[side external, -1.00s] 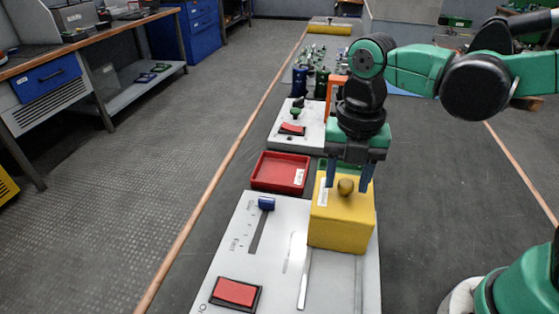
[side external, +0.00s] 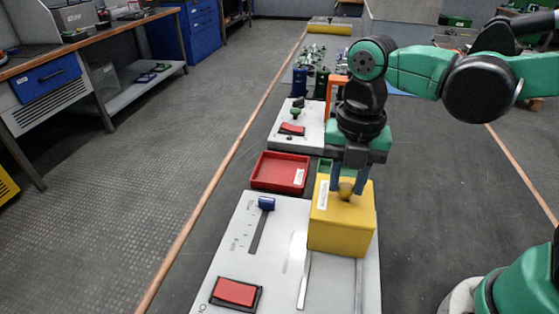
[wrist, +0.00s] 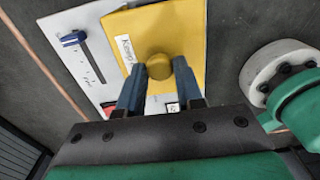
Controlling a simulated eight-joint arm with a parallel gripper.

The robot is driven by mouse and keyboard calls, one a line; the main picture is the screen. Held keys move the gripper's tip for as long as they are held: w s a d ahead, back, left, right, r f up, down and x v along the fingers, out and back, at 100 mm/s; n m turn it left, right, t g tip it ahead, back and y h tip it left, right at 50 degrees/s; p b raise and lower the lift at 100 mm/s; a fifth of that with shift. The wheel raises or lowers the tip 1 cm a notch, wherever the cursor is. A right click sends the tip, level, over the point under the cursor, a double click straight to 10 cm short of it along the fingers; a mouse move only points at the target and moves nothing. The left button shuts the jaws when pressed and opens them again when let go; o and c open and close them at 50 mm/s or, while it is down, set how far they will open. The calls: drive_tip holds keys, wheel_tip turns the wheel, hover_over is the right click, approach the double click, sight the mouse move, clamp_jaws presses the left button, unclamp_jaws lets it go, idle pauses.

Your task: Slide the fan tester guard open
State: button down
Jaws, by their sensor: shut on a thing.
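The fan tester guard (side external: 341,230) is a yellow box-shaped cover with a white label. It sits at the far right end of the white fan tester panel (side external: 265,262), over a track with pale rails. A round brass-coloured knob (side external: 346,195) stands on its top. My gripper (side external: 347,187) points down with its two blue fingers on either side of the knob, shut on it. The wrist view also shows the knob (wrist: 158,67) between the fingers, above the yellow top (wrist: 170,35). Whatever is under the guard is hidden.
The panel also has a blue-handled slider (side external: 266,203) and a red rocker switch (side external: 236,292) on its left. A red tray (side external: 281,172) lies just beyond the panel. The near part of the guard's track (side external: 335,285) is clear.

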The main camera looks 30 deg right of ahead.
drive_tip(key=s+a, duration=0.6)
drive_tip(key=shift+s+a, duration=0.35)
idle(0.9)
drive_tip(key=c, duration=0.8)
unclamp_jaws()
drive_tip(key=shift+o, duration=0.2)
drive_tip(key=shift+r, duration=0.15)
wheel_tip(320, 180, up, 7)
